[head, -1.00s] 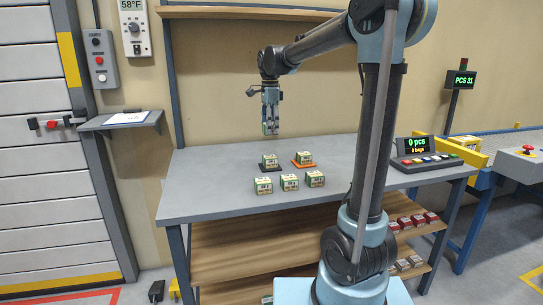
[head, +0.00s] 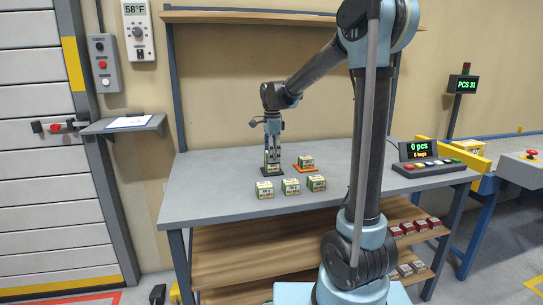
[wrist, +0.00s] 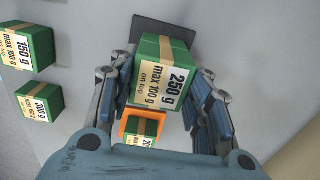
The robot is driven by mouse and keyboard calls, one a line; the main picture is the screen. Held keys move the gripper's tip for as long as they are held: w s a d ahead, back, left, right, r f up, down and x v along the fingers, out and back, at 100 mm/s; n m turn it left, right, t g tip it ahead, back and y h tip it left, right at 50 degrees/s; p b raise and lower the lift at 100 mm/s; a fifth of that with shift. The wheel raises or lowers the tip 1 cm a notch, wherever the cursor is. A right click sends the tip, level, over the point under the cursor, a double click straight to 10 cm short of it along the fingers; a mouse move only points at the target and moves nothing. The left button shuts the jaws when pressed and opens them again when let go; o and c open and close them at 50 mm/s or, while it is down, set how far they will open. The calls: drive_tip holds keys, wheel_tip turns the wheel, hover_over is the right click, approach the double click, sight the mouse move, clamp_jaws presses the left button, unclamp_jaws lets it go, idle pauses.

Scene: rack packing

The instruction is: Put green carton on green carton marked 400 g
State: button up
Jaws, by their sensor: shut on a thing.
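My gripper (head: 272,152) is shut on a green carton (wrist: 168,68) whose label reads 250 g, max 100 g on top in the wrist view. It holds this carton over the dark mat (head: 261,172) on the table. A green carton (head: 272,169) on that mat shows below the held one in the head view; I cannot tell whether the two touch. In the wrist view the held carton hides it, and its weight mark cannot be read. No 400 g mark is legible in any view.
A green carton (head: 307,161) sits on an orange mat (head: 298,168) to the right. Three more green cartons stand in front, including the middle one (head: 291,187); labels 150 g (wrist: 22,45) and 300 g (wrist: 40,100) show in the wrist view.

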drive_tip(key=shift+f, duration=0.1)
drive_tip(key=o, duration=1.2)
drive_tip(key=shift+o, duration=0.2)
wheel_tip(320, 180, up, 12)
drive_tip(key=s+d+f+n, duration=0.2)
drive_tip(key=s+d, duration=0.3)
drive_tip(key=s+d+f+n, duration=0.3)
drive_tip(key=s+d, duration=0.2)
drive_tip(key=s, duration=0.1)
drive_tip(key=s+d+f+n+t, duration=0.1)
drive_tip(key=s+d+f+n, duration=0.1)
drive_tip(key=s+d, duration=0.2)
drive_tip(key=shift+s+d+f, duration=0.15)
drive_tip(key=shift+s+d, duration=0.05)
drive_tip(key=shift+s, duration=0.25)
drive_tip(key=shift+s+d+f, duration=0.15)
drive_tip(key=shift+s+d, duration=0.05)
drive_tip(key=shift+s, duration=0.25)
drive_tip(key=s+d+f+n, duration=0.3)
drive_tip(key=s+f+n, duration=0.1)
drive_tip(key=s+f, duration=0.3)
drive_tip(key=s+d+f+n+t, duration=0.1)
drive_tip(key=s+d+f+n, duration=0.2)
drive_tip(key=s+f, duration=0.5)
drive_tip(key=shift+d+f+n, duration=0.3)
drive_tip(key=shift+f+n, duration=0.2)
drive_tip(key=shift+f, duration=0.1)
